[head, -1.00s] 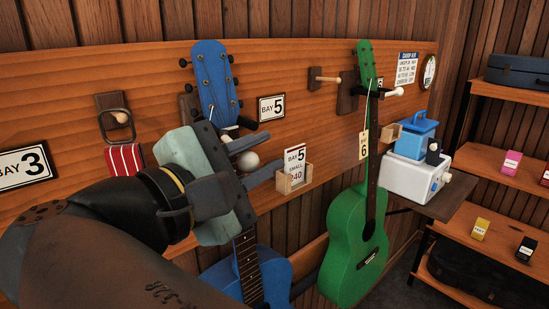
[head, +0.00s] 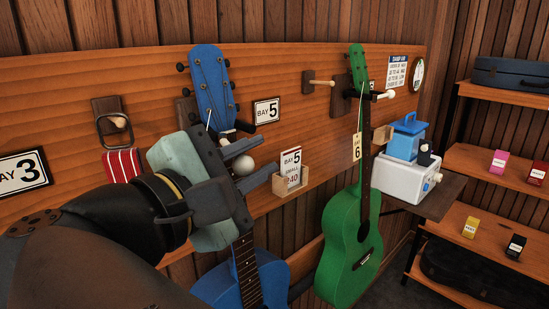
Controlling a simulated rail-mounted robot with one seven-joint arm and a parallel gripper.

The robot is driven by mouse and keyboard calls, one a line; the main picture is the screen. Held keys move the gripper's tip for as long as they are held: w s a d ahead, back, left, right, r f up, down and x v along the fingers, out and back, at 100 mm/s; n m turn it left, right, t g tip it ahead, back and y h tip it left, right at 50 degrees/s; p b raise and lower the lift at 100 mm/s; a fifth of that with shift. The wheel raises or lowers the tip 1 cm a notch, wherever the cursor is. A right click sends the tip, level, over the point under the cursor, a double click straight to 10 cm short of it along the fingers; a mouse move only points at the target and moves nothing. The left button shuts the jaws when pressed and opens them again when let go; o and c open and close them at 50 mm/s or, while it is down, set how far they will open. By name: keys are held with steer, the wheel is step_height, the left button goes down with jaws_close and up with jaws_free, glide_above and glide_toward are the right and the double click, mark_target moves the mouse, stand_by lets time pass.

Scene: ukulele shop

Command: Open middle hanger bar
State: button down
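The blue ukulele (head: 211,88) hangs upright in bay 5, the middle of the bays in view. Its neck is partly hidden behind my gripper (head: 250,163). A dark hanger part (head: 245,127) shows just right of its headstock. A round off-white knob (head: 243,165) sits between my two grey fingers, one above it and one below. The fingers are apart. I cannot tell whether they touch the knob. Most of the bay 5 hanger bar is hidden by my gripper and arm.
The green ukulele (head: 349,235) hangs at right in bay 6, near a dark bar with a white knob (head: 390,94). A wooden card box (head: 290,183) is close right of my fingers. A red-striped item (head: 122,165) hangs at left. Shelves (head: 485,165) stand at far right.

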steer(key=c, duration=1.3)
jaws_free()
steer(key=shift+s+f, duration=0.25)
steer(key=shift+f, duration=0.15)
steer(key=shift+o, duration=0.6)
steer(key=shift+s, duration=0.2)
steer(key=shift+w+r, duration=0.1)
steer(key=shift+w, duration=0.1)
steer(key=b+v, duration=0.1)
steer(key=v, duration=1.1)
